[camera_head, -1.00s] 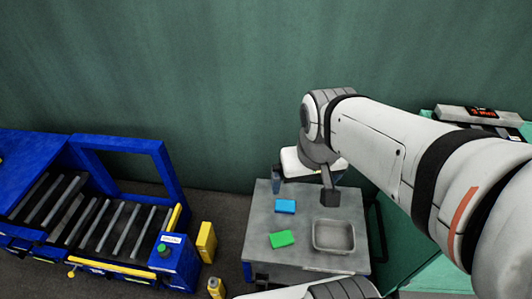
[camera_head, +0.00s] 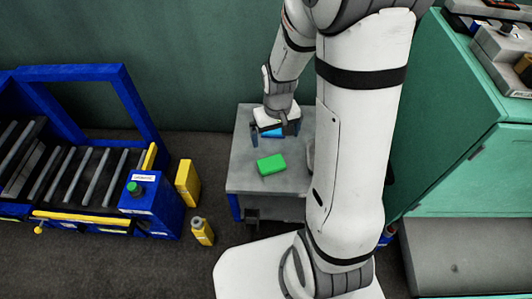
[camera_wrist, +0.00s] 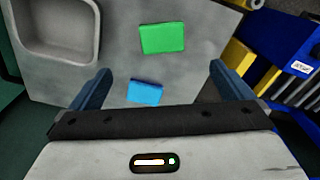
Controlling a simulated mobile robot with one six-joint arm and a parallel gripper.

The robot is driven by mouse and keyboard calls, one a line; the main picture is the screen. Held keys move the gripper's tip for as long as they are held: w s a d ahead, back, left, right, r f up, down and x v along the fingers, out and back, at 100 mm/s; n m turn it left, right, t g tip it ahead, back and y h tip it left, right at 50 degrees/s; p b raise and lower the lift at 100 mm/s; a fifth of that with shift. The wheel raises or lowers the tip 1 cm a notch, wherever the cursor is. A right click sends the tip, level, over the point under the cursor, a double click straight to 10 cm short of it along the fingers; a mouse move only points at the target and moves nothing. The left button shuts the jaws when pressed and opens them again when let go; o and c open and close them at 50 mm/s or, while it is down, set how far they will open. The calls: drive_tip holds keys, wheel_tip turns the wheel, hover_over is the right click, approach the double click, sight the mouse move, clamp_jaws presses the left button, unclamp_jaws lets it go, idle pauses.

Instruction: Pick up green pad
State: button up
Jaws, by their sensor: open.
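The green pad (camera_head: 271,165) lies flat on the grey table, near its front left. In the wrist view the green pad (camera_wrist: 162,38) lies beyond my fingertips, about midway between them. A blue pad (camera_wrist: 145,92) lies closer to my gripper, between the fingers in the picture; in the head view the blue pad (camera_head: 272,132) is partly hidden by my gripper. My gripper (camera_wrist: 160,82) is open and empty. In the head view my gripper (camera_head: 277,127) is over the back of the table, behind the green pad.
The grey table (camera_head: 250,183) also bears a metal tray (camera_wrist: 92,50), hidden by my arm in the head view. A blue roller conveyor (camera_head: 150,205) and yellow containers (camera_head: 187,183) stand at left. A green cabinet (camera_head: 460,175) stands at right.

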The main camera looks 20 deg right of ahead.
drive_tip(key=b, duration=0.3)
hover_over(272, 165)
drive_tip(key=f, duration=0.9)
drive_tip(key=shift+d, duration=0.35)
drive_tip(key=f+b, duration=0.1)
drive_tip(key=f, duration=0.1)
drive_tip(key=f+b, duration=0.1)
drive_tip(key=f, duration=0.4)
drive_tip(key=shift+a+f+b, duration=0.1)
drive_tip(key=shift+a+b, duration=0.2)
drive_tip(key=shift+b, duration=0.1)
drive_tip(key=shift+c, duration=0.6)
drive_tip(key=c, duration=0.8)
wheel_tip(272, 165, up, 10)
drive_tip(key=p, duration=0.4)
drive_tip(key=shift+c, duration=0.2)
